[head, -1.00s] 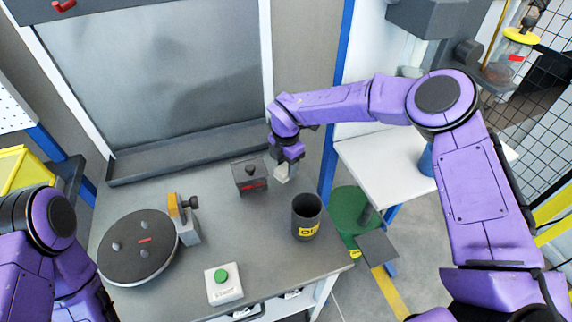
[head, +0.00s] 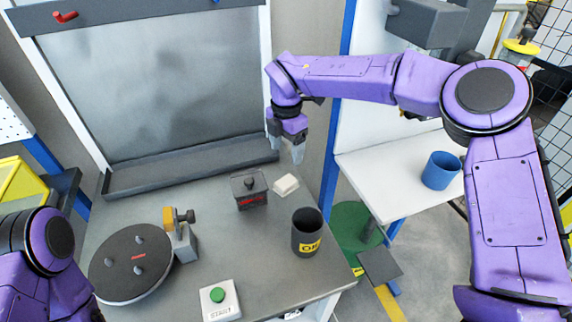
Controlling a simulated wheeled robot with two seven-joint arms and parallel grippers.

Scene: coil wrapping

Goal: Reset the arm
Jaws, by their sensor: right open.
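My right gripper (head: 287,148) is in the head view, pointing down above the back right part of the grey table (head: 225,268). It is open and empty, raised above a small white block (head: 285,185) that lies flat on the table. My left arm shows at the lower left, but its gripper is out of view. A dark round turntable (head: 131,263) with several pegs and a red mark is at the table's left. A clamp-like device (head: 180,236) with an orange part stands against its right side.
A dark box (head: 249,192) with a knob and a dark cup (head: 306,233) with a yellow label stand near the block. A green START button (head: 218,296) is at the front. A blue cup (head: 441,171) sits on the white side table (head: 385,160).

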